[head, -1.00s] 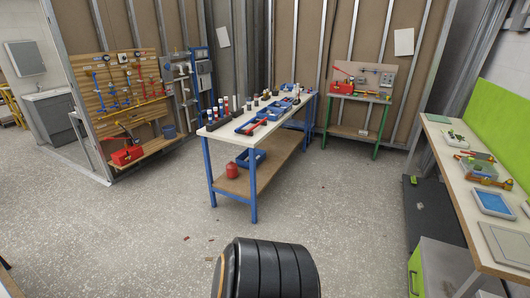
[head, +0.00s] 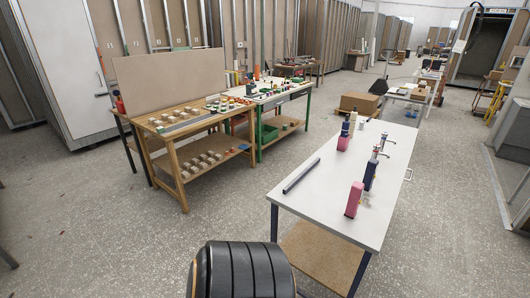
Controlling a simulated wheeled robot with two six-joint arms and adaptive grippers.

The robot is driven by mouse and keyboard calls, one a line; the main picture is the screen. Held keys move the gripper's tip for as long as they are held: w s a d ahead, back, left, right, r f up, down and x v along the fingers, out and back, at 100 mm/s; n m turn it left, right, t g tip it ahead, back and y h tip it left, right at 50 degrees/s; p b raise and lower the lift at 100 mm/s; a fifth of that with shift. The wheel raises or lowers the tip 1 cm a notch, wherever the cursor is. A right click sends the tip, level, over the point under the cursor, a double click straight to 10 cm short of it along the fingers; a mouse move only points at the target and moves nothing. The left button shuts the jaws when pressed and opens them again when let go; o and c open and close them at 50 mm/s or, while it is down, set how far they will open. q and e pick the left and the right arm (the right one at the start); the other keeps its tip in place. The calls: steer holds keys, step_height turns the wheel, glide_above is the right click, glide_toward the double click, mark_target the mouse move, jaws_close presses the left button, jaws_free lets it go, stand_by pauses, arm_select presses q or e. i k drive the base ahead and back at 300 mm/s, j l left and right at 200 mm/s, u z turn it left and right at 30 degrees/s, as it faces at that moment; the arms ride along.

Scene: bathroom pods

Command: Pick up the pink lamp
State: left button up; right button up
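A white-topped table (head: 318,204) stands to the right of centre in the head view. On it an upright pink item (head: 354,200) stands near the front right edge. A second pink item (head: 343,141) stands farther back, with a pale item close to it. Either could be the pink lamp; they are too small to tell. A dark blue upright item (head: 371,173) stands between them, toward the right edge. Neither of my grippers is in view.
A long dark bar (head: 301,175) lies on the white table's left side. A wooden workbench (head: 178,125) and a green-legged bench (head: 262,97) stand at the left, loaded with small parts. A cardboard box (head: 359,103) stands behind the table. The floor at front left is mostly clear.

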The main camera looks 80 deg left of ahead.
mark_target(357, 188)
steer(key=u, duration=1.65)
